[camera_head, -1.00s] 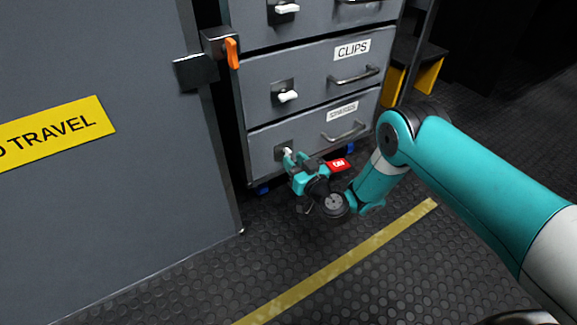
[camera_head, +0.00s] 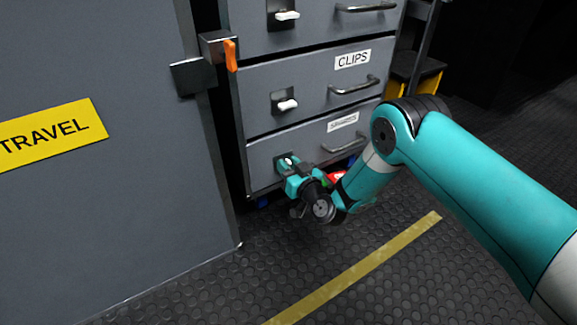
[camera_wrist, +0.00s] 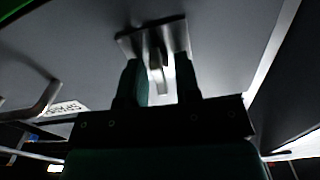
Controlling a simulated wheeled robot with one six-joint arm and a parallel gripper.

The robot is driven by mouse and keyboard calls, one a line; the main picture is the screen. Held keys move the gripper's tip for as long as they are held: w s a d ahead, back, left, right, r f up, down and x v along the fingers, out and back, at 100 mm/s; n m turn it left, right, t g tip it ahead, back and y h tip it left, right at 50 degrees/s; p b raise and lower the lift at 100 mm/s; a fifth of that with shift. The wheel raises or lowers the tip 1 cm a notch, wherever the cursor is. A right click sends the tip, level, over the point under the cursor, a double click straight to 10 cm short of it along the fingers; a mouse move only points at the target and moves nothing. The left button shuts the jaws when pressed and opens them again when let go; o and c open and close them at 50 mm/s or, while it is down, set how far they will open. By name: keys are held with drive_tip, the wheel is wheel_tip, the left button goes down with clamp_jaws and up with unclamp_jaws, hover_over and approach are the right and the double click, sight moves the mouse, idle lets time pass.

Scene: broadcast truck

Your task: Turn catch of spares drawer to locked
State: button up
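The spares drawer (camera_head: 310,144) is the bottom grey drawer of the cabinet, and it looks closed. Its label (camera_head: 343,122) is too blurred to read well. The drawer's catch (camera_head: 288,160) is a small pale lever on a metal plate at the drawer's left, mostly hidden by my gripper in the head view. In the wrist view the catch lever (camera_wrist: 156,68) stands out between the two fingers of my gripper (camera_wrist: 161,82). The fingers are apart, one on each side of the lever, with a bright gap at the right. I cannot tell whether either finger touches it.
The clips drawer (camera_head: 310,88) above has a white catch (camera_head: 288,105) and a bar handle (camera_head: 354,85). A grey panel (camera_head: 90,210) with an orange latch (camera_head: 231,56) stands at the left. The dark floor with a yellow stripe (camera_head: 360,265) is open in front.

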clamp_jaws()
drive_tip(key=shift+m, duration=0.3)
drive_tip(key=m+p, duration=0.1)
drive_tip(key=m, duration=0.1)
drive_tip(key=shift+m+p, duration=0.3)
drive_tip(key=shift+p, duration=0.1)
drive_tip(key=m+p, duration=0.1)
drive_tip(key=m, duration=0.2)
drive_tip(key=shift+d+m, duration=0.1)
drive_tip(key=shift+m, duration=0.2)
drive_tip(key=m, duration=0.5)
drive_tip(key=shift+w+f+p, duration=0.1)
drive_tip(key=shift+f+p, duration=0.1)
drive_tip(key=shift+p, duration=0.2)
drive_tip(key=shift+f+m, duration=0.1)
drive_tip(key=shift+m, duration=2.3)
